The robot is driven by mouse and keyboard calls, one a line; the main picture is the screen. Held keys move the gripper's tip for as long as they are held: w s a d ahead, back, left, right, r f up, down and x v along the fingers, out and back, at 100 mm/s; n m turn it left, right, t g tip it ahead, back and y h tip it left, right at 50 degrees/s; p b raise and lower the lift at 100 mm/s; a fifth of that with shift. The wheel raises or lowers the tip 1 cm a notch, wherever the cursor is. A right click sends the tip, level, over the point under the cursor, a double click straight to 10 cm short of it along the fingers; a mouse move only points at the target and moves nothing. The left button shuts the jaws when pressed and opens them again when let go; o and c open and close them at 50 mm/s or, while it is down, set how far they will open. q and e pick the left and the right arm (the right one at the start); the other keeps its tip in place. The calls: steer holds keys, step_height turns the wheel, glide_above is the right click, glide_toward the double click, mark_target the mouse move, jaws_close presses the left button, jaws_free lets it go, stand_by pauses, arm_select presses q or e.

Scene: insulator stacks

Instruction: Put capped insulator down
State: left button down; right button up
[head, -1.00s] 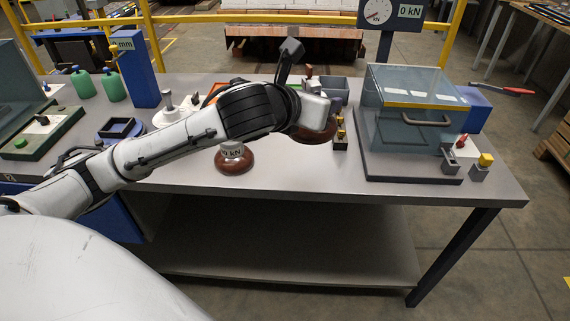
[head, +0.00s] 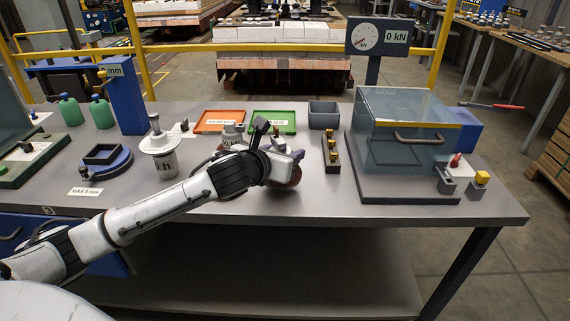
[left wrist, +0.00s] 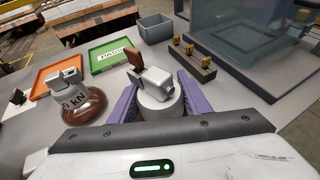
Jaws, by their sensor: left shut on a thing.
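My left gripper (head: 290,158) is shut on the metal cap of the capped insulator (head: 287,177), whose brown disc shows below the gripper over the table's front part. In the left wrist view the purple fingers (left wrist: 155,98) stand on both sides of its grey cap (left wrist: 160,88); its disc is mostly hidden there. It looks upright and low over the table (head: 330,205); I cannot tell whether it touches. A second brown insulator with a grey cap (left wrist: 77,100) stands to its left in the wrist view. My right gripper is not in view.
Behind are an orange tray (left wrist: 38,88), a green tray marked PASS (left wrist: 92,62) and a grey bin (left wrist: 155,28). A block with brass pieces (head: 331,155) and a clear test box (head: 405,135) stand to the right. Bare table lies between them and the front edge.

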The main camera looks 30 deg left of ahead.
arm_select(q)
steer(key=shift+f, duration=1.15)
steer(key=shift+f, duration=0.15)
steer(key=c, duration=1)
jaws_free()
steer(key=shift+f, duration=0.2)
steer(key=shift+s+r, duration=0.2)
steer(key=shift+r, duration=0.05)
steer(key=v, duration=1.1)
steer(key=shift+s+r+p, duration=0.15)
steer(key=shift+s+p, duration=0.15)
steer(key=shift+p, duration=0.05)
